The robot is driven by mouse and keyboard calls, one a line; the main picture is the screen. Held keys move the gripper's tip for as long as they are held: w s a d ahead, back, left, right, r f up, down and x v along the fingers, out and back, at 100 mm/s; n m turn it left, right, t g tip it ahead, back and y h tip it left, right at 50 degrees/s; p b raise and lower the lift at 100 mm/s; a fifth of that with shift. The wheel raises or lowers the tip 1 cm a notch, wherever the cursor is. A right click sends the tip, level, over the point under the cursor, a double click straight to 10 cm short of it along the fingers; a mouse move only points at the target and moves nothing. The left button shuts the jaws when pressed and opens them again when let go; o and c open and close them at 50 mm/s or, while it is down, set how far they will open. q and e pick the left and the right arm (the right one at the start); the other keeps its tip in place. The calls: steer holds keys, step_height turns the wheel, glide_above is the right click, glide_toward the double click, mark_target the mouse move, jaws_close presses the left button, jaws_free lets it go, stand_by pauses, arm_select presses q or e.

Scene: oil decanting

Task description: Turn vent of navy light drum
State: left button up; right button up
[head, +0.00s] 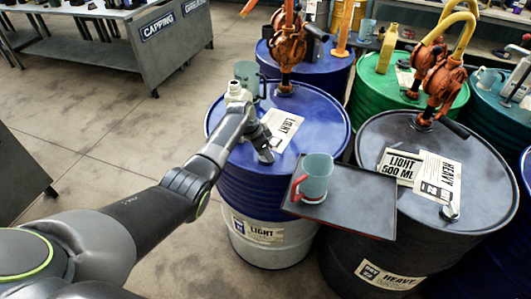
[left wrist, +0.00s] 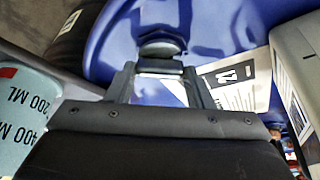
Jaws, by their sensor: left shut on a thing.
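The navy light drum (head: 315,110) has a blue lid and a LIGHT label on its pale lower side. My left gripper (head: 264,150) is low over the lid, near its front edge. In the left wrist view the dark vent cap (left wrist: 162,46) stands on the blue lid (left wrist: 115,40) between the fingertips of my left gripper (left wrist: 158,70). The gripper is shut on the vent. In the head view the gripper hides most of the vent. My right gripper is not in view.
A clear jug with a red handle (head: 317,178) stands on a dark tray (head: 355,205) beside the drum. A dark heavy drum (head: 480,185) is to the right. Orange pumps (head: 290,40) rise from the drums. A LIGHT card (head: 283,130) lies beside my gripper. Floor is clear at left.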

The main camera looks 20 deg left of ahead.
arm_select(q)
steer(key=m+b, duration=0.1)
steer(key=m+g+b, duration=0.1)
steer(key=m+b, duration=0.1)
steer(key=m+h+b, duration=0.1)
steer(key=m+b, duration=0.1)
steer(key=shift+w+f+g, duration=0.15)
steer(key=shift+f+g, duration=0.1)
steer(key=shift+g, duration=0.15)
steer(key=shift+r+m+g+b, duration=0.2)
steer(key=shift+m+g+b, duration=0.3)
steer(key=shift+m+b, duration=0.85)
steer(key=o, duration=1)
steer(key=b+v, duration=0.3)
steer(key=v, duration=1.4)
steer(key=shift+a+r, duration=0.15)
steer(key=shift+r, duration=0.05)
